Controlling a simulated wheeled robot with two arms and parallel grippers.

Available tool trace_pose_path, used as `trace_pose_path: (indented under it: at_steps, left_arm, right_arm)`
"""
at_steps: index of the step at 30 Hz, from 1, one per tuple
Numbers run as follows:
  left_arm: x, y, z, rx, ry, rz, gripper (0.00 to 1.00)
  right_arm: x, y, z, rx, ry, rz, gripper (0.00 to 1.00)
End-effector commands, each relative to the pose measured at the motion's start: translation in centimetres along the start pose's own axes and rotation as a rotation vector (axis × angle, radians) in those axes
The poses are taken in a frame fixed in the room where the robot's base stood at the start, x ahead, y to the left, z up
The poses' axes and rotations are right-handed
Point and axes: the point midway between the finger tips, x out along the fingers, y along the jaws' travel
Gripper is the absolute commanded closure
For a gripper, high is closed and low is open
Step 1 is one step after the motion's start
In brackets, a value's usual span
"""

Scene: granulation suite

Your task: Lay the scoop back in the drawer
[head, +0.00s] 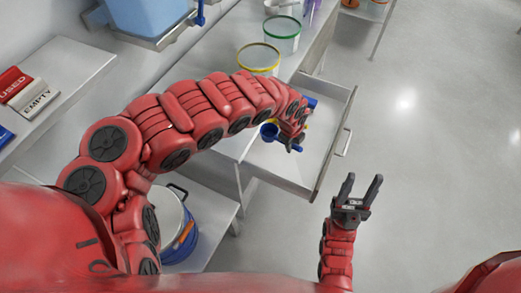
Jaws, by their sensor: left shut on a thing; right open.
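The blue scoop shows beside my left gripper (293,144), with its round bowl (269,131) to the left and a blue end, probably its handle, just below the fingers. My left gripper is shut on the scoop, over the open drawer (328,112). My wrist hides part of the scoop, and I cannot tell whether it touches the drawer floor. The drawer is pulled out to the right from under the bench, with a handle on its front. My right gripper (359,190) is open and empty, in front of the drawer over the floor.
On the bench stand a yellow-rimmed tub (258,58) and a green-rimmed tub (282,34). A small blue object (310,102) shows behind my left wrist. A lidded drum (178,225) stands on a low shelf. USED and EMPTY signs (24,88) lie left. The right floor is clear.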

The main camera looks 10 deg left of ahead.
Motion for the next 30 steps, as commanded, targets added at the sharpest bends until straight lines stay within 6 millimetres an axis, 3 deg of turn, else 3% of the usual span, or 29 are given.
trace_pose_path:
  at_steps: [2, 9, 11, 15, 21, 26, 30]
  left_arm:
    - [1.0, 0.5, -0.1, 0.016, 0.004, -0.002, 1.00]
    - [7.2, 1.6, -0.4, 0.019, 0.010, -0.006, 1.00]
    - [7.5, 1.7, -0.6, 0.023, 0.008, 0.000, 1.00]
    - [10.6, 2.3, -0.6, 0.022, 0.009, 0.000, 1.00]
    - [13.2, 2.7, -0.5, 0.021, 0.006, -0.003, 1.00]
    - [13.3, 2.9, 0.6, 0.018, 0.002, -0.004, 1.00]
    - [13.0, 3.8, 3.3, 0.015, 0.003, -0.002, 1.00]
  right_arm:
    - [-0.6, 0.0, 0.1, 0.000, 0.000, 0.000, 0.50]
    - [-5.6, -0.3, 1.0, 0.000, 0.000, 0.000, 0.50]
    - [-4.4, -0.2, 0.8, 0.000, -0.001, 0.000, 0.50]
    - [-4.6, -0.2, 0.8, 0.000, 0.000, 0.000, 0.50]
    - [-4.7, -0.2, 0.8, 0.000, 0.000, 0.000, 0.50]
    - [-4.1, -0.2, 0.7, 0.000, 0.000, 0.000, 0.50]
    - [-2.7, -0.1, 0.5, 0.000, 0.000, 0.000, 0.50]
